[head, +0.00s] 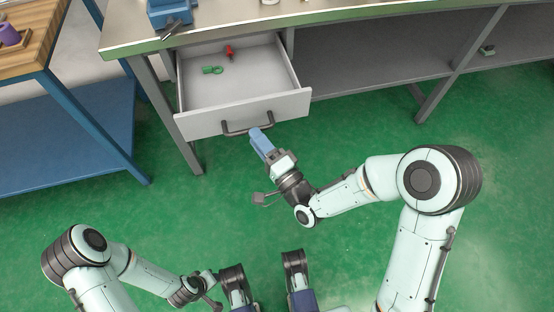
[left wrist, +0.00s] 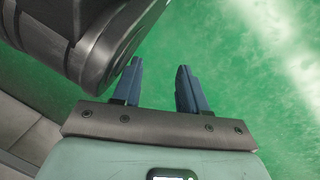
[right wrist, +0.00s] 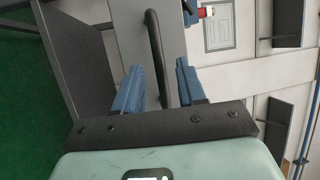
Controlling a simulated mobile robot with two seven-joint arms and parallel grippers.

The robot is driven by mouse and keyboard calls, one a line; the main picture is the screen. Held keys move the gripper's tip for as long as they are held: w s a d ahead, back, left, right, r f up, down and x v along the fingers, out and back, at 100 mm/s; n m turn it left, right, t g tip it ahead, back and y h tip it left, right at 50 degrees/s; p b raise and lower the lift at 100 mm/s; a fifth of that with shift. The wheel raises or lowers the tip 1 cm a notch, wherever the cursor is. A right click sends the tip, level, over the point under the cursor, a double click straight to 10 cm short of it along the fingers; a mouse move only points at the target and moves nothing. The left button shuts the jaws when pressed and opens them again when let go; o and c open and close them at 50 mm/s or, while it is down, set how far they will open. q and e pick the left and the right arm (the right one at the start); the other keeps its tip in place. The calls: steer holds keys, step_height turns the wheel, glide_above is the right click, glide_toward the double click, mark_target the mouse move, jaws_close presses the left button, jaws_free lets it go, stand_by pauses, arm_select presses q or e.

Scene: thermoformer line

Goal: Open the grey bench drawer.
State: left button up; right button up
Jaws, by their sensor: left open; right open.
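The grey bench drawer (head: 243,112) stands pulled out from under the bench, its inside in plain view. Its dark bar handle (head: 235,131) is on the front panel. My right gripper (head: 256,133) is at the right end of the handle. In the right wrist view the handle (right wrist: 154,45) runs between the two blue fingers of my right gripper (right wrist: 158,68), which are apart and not closed on it. My left gripper (left wrist: 160,67) is open and empty over the green floor, away from the drawer.
Inside the drawer lie a red item (head: 229,52) and green pieces (head: 212,70). A blue vise-like tool (head: 170,12) sits on the bench top (head: 225,27). A blue-framed table (head: 75,125) stands at left. The floor before the drawer is clear apart from my arms.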

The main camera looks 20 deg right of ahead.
arm_select(q)
step_height(320, 180, up, 7)
steer(key=w+d+t+p, duration=0.1)
steer(key=w+d+p, duration=0.1)
steer(key=w+p, duration=0.15)
steer(key=s+d+r+g+h+p, duration=0.1)
steer(key=s+d+r+p, duration=0.1)
steer(key=s, duration=0.4)
steer(key=shift+d+r+m+g+p, duration=0.2)
steer(key=shift+m+g+p, duration=0.15)
steer(key=shift+p, duration=0.3)
arm_select(e)
steer(key=v, duration=0.9)
steer(key=shift+s+d, duration=0.15)
steer(key=shift+s, duration=0.1)
steer(key=shift+f, duration=0.1)
